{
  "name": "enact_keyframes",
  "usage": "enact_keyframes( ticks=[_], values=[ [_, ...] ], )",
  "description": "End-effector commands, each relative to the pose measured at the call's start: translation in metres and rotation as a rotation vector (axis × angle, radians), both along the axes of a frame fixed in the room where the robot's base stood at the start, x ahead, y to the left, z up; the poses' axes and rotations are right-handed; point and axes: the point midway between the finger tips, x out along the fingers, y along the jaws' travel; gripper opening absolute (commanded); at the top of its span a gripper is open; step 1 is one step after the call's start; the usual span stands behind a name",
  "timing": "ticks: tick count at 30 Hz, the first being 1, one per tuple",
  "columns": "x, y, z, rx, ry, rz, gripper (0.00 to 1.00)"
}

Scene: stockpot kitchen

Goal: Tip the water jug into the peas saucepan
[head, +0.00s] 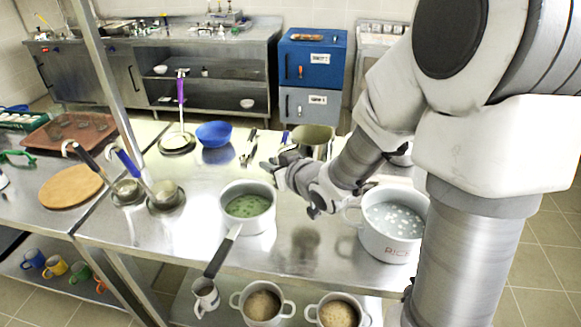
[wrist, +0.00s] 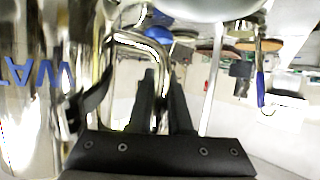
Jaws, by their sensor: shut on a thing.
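The water jug (head: 316,133) is a shiny metal vessel behind my wrist in the head view, its lower part hidden. In the wrist view its side (wrist: 30,95) shows blue letters, upside down in that picture. My gripper (wrist: 162,85) is shut on the jug's metal handle (wrist: 133,42); it also shows in the head view (head: 272,166). The jug's mouth looks roughly level; I cannot tell whether its base touches the counter. The peas saucepan (head: 260,228), white with green contents and a dark handle, stands nearer the front, to the left of and below the jug.
Left are ladles (head: 165,195), a round wooden board (head: 70,187) and a blue bowl (head: 214,133). More pots (head: 262,305) sit on the lower shelf. Bare counter (head: 305,245) lies between saucepan and rice pot.

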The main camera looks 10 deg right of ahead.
Motion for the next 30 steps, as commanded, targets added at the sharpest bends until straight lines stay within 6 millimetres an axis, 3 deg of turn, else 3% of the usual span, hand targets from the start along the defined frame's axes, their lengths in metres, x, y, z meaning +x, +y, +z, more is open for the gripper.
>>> enact_keyframes(
  ticks=[1,12,18,24,30],
  values=[
    [0.002,0.016,0.000,-0.005,-0.008,0.022,0.00],
    [-0.002,0.113,0.006,-0.012,-0.013,0.139,0.00],
    [-0.011,0.154,0.010,-0.010,-0.012,0.189,0.00],
    [-0.017,0.174,0.013,-0.006,-0.011,0.212,0.00],
    [-0.018,0.177,0.013,-0.006,-0.009,0.216,0.00]
  ],
)
